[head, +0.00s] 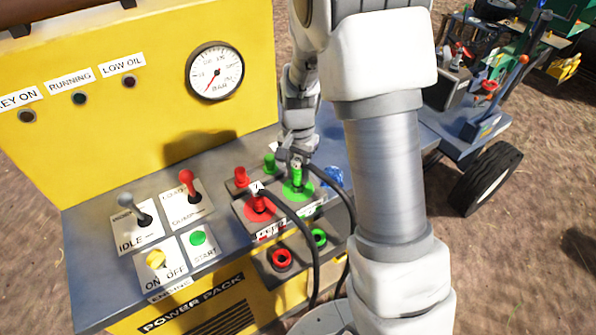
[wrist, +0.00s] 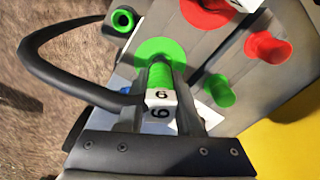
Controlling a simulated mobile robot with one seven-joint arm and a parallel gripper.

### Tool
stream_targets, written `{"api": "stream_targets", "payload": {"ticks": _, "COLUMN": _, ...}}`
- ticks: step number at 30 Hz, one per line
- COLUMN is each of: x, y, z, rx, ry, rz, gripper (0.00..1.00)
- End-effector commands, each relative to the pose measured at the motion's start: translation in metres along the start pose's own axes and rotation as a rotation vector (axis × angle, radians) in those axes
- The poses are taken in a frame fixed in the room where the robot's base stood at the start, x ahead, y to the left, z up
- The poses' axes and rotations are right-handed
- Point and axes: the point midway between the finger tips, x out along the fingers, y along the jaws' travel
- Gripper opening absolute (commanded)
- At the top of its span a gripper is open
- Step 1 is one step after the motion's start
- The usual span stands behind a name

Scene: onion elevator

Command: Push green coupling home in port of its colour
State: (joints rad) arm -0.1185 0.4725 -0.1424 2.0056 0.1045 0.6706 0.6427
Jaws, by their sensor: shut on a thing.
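The green coupling (head: 297,177) stands upright at the green-ringed port (head: 308,190) on the grey deck. A black hose (wrist: 45,65) curves away from the coupling.
A red coupling (head: 259,201) with a hose stands in the red port to the left. Red (head: 282,259) and green (head: 319,238) sockets are on the front face. Levers (head: 189,187) and buttons lie further left. A yellow panel with a gauge (head: 215,71) rises behind.

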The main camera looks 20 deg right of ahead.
Motion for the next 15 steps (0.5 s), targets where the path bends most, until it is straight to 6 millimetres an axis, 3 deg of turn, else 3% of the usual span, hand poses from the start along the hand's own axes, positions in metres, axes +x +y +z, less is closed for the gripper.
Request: {"api": "stream_targets", "payload": {"ticks": 15, "x": 0.0068, "y": -0.0002, "z": -0.0002, "rx": 0.0, "ry": 0.001, "rz": -0.001, "gripper": 0.0}}
